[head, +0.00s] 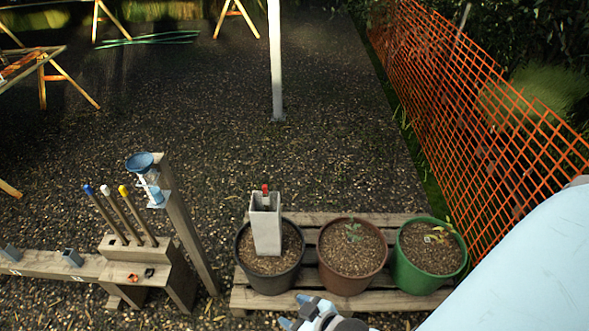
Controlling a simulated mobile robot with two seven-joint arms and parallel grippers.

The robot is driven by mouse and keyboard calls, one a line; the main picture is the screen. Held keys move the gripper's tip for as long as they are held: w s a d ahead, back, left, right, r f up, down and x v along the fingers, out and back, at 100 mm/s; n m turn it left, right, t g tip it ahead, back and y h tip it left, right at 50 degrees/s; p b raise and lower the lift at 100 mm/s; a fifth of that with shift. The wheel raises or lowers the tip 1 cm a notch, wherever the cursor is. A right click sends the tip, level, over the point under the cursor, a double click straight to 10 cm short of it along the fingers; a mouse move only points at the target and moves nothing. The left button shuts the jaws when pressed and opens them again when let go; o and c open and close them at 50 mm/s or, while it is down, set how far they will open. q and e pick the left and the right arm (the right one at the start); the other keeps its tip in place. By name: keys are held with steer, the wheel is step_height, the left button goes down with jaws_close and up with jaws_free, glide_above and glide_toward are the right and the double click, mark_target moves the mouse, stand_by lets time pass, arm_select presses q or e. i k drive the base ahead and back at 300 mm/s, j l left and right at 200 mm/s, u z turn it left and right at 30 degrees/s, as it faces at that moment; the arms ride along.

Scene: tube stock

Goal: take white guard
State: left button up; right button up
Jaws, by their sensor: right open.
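A pale grey-white square sleeve (265,226) stands upright in the black pot (272,282), around a red-tipped stake (265,190). It is the only large pale guard that I see. A white-tipped stake (120,214) leans in a wooden block (130,248), between a blue-tipped stake (103,213) and a yellow-tipped stake (138,213). My right gripper (296,311) is open at the bottom edge, in front of the pallet and apart from the sleeve. Its lower part is cut off by the frame. My left gripper is out of view.
A brown pot (350,262) and a green pot (428,262) with seedlings stand beside the black pot on a wooden pallet (240,300). A wooden post (188,240) holds a blue funnel (142,162). Orange mesh fencing (480,110) borders the right.

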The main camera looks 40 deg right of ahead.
mark_target(266, 227)
steer(key=z, duration=0.9)
